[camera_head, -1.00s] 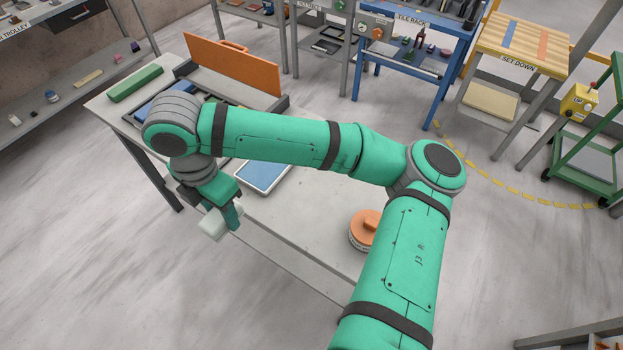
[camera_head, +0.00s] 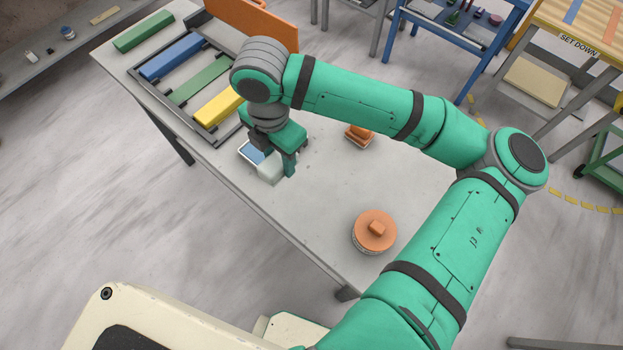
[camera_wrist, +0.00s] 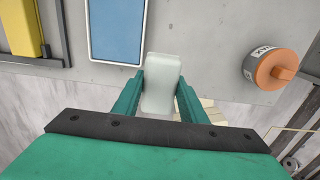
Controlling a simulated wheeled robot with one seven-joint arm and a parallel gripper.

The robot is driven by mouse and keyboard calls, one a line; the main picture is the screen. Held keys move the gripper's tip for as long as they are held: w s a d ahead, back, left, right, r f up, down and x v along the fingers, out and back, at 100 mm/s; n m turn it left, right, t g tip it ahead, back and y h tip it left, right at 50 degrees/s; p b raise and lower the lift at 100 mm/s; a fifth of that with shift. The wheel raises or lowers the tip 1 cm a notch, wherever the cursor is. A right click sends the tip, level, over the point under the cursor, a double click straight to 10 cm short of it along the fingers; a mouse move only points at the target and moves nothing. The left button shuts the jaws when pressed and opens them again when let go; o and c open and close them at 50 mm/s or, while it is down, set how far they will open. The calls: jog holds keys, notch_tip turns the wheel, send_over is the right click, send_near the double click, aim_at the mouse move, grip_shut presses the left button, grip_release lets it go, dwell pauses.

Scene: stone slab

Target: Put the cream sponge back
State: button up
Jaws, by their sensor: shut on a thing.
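The pale, nearly white block, which I take to be the cream sponge (camera_head: 270,170), is held between the fingers of my gripper (camera_head: 280,160). In the wrist view, the sponge (camera_wrist: 161,88) shows between both green fingers of my gripper (camera_wrist: 163,92), and its end sticks out past the tips. A shallow blue tray with a white rim (camera_wrist: 116,30) lies on the table just beyond the sponge. In the head view, the sponge and fingers cover part of this tray (camera_head: 252,154). I cannot tell how high the sponge is above the table.
A dark open case (camera_head: 201,131) with blue, green and yellow blocks stands left on the grey table (camera_head: 325,205). A green block (camera_head: 143,32) lies beyond it. A round orange-topped tin (camera_head: 374,231) stands to the right. A small orange item (camera_head: 358,137) lies behind my gripper.

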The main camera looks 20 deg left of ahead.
send_over(311, 189)
jog(key=f, duration=0.6)
jog(key=shift+a+f, duration=0.15)
jog(key=shift+a, duration=0.05)
jog(key=shift+d+f, duration=0.2)
jog(key=shift+f, duration=1.6)
jog(key=shift+f, duration=0.2)
jog(key=o, duration=1)
jog(key=shift+r, duration=0.1)
notch_tip(311, 189, up, 12)
jog(key=shift+r, duration=0.1)
